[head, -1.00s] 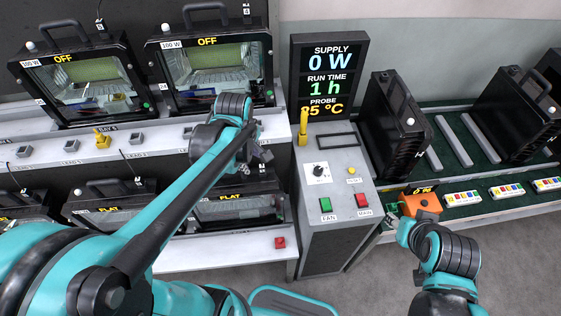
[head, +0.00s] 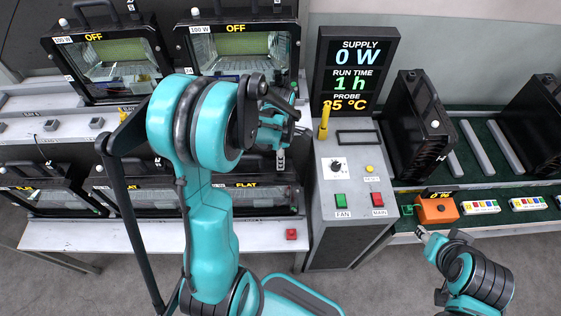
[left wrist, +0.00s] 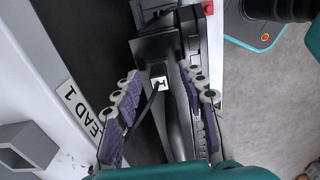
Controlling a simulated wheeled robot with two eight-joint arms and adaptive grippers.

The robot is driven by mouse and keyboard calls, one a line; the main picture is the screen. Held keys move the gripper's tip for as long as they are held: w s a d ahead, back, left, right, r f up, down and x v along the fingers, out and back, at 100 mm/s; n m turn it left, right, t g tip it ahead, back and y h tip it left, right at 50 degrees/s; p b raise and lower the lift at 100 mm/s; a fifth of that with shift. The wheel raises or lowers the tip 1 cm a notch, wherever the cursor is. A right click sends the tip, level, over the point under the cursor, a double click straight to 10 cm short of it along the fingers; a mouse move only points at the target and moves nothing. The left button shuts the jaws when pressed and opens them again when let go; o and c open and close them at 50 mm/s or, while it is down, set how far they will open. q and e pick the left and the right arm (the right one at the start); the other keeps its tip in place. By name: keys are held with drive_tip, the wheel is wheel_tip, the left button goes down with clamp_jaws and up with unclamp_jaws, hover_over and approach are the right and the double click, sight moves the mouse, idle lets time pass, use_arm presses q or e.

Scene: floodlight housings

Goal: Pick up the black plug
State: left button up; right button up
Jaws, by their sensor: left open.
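In the left wrist view, a dark block with a white tag and a thin black lead (left wrist: 160,76) lies between and beyond my fingers. It looks like the black plug, but its outline merges with the dark housing behind it. My left gripper (left wrist: 163,108) is open, with one finger on each side of the lead, and nothing is visibly gripped. In the head view my left gripper (head: 278,122) is in front of the right upper floodlight housing (head: 240,50), and my arm hides much of the bench. My right gripper (head: 424,236) is just below the orange block (head: 437,208); its jaws are unclear.
The control pedestal (head: 345,230) with its supply display (head: 356,75) stands right of my left arm. A black finned housing (head: 415,125) stands on the right bench. A lead label (left wrist: 80,112) lies left of my fingers.

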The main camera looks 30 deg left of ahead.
use_arm(q)
drive_tip(key=shift+f, duration=0.3)
clamp_jaws()
drive_tip(key=shift+r, duration=0.15)
wheel_tip(320, 180, up, 4)
drive_tip(key=shift+r+p, duration=0.1)
drive_tip(key=shift+p, duration=0.7)
drive_tip(key=d+r+p, duration=0.2)
drive_tip(key=d+r, duration=0.4)
drive_tip(key=d, duration=0.5)
drive_tip(key=shift+d+r, duration=0.25)
drive_tip(key=shift+d, duration=0.1)
